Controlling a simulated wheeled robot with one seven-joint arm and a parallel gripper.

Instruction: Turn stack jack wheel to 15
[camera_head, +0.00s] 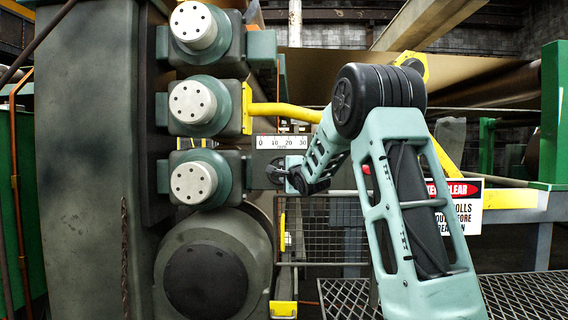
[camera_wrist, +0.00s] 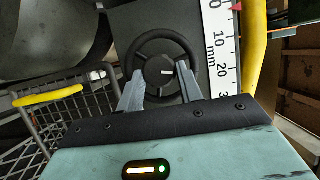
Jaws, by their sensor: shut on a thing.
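The stack jack wheel (camera_wrist: 149,43) is a black ring with a round hub that carries a short white mark pointing right in the wrist view. In the head view the wheel (camera_head: 275,170) sits on a dark plate below the scale, partly hidden by my gripper. My gripper (camera_wrist: 160,73) is shut on the wheel, with one grey finger on each side of the hub. A white scale (camera_head: 283,142) marked 0, 10, 20, 30 lies just above the wheel. It runs down the right side in the wrist view (camera_wrist: 222,55), with red near its 0 end; the exact reading is unclear.
A yellow rail (camera_head: 285,111) runs just above the scale, close to my arm. Grey machine rolls with round end caps (camera_head: 193,182) stand at left. A wire-mesh guard (camera_head: 330,230) is below the wheel. A red and white warning sign (camera_head: 468,205) stands behind my arm.

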